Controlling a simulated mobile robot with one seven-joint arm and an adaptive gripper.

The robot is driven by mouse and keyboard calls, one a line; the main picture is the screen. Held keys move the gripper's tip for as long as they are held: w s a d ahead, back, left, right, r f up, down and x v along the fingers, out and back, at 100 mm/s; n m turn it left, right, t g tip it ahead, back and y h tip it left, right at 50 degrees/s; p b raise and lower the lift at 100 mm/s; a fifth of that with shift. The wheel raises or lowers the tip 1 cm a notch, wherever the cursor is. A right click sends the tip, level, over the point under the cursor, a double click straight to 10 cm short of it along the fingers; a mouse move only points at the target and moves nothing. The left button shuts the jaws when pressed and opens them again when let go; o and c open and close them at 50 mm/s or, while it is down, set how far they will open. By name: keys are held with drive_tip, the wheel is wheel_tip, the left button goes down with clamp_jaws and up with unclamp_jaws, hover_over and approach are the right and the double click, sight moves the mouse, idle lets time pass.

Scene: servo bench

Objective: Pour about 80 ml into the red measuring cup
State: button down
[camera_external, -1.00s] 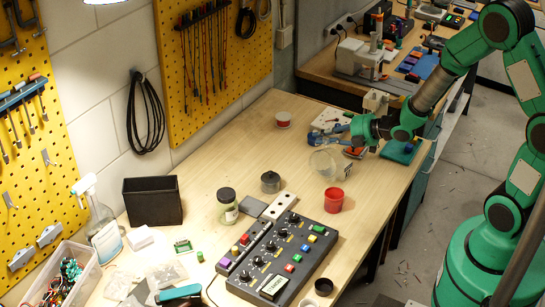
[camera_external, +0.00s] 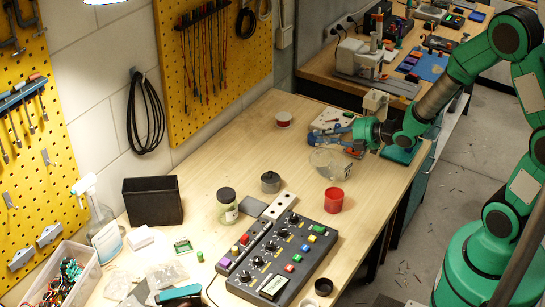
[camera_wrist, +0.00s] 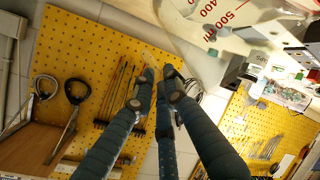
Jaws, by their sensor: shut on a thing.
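The red measuring cup (camera_external: 333,200) stands upright on the wooden bench near its right edge; its contents are too small to make out. My gripper (camera_external: 345,143) is behind the cup, shut on a clear beaker (camera_external: 325,162). The beaker is above and behind the red cup, apart from it, and looks tilted. In the wrist view the beaker (camera_wrist: 215,25), with red scale marks, shows at the top, beyond the fingers of my gripper (camera_wrist: 158,90). The exact contact, and any liquid in the beaker, cannot be made out.
A control panel (camera_external: 277,262) with coloured buttons lies in front of the red cup.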

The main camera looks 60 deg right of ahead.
sight(327, 137)
drive_tip(key=shift+s+a+r+n+t+h+b, duration=0.3)
drive_tip(key=shift+s+a+r+n+t+b, duration=0.55)
drive_tip(key=shift+b, duration=1.05)
idle(1.8)
drive_tip(key=shift+r, duration=0.3)
drive_tip(key=shift+w+d+m+p, duration=0.15)
drive_tip(key=shift+d+m+p, duration=0.1)
drive_tip(key=shift+p, duration=0.25)
drive_tip(key=w+d+f+m+g+p, duration=0.1)
drive_tip(key=p, duration=0.3)
drive_tip(key=shift+w+d+f+g, duration=0.25)
drive_tip(key=shift+w+f+g, duration=0.05)
drive_tip(key=shift+f+g, duration=0.05)
drive_tip(key=shift+w+d+f+m+g+y+p, duration=0.25)
drive_tip(key=shift+w+f+m+g+y+p, duration=0.25)
drive_tip(key=shift+p, duration=0.65)
drive_tip(key=shift+d+f+p, duration=0.1)
drive_tip(key=shift+f+p, duration=0.15)
drive_tip(key=shift+p, duration=0.05)
drive_tip(key=shift+f, duration=0.25)
drive_tip(key=shift+w+d+g+p, duration=0.15)
drive_tip(key=shift+g+p, duration=0.15)
drive_tip(key=shift+p, duration=0.5)
drive_tip(key=shift+w+d+f+m+y+p, duration=0.3)
drive_tip(key=shift+f+p, duration=0.2)
drive_tip(key=shift+p, duration=0.45)
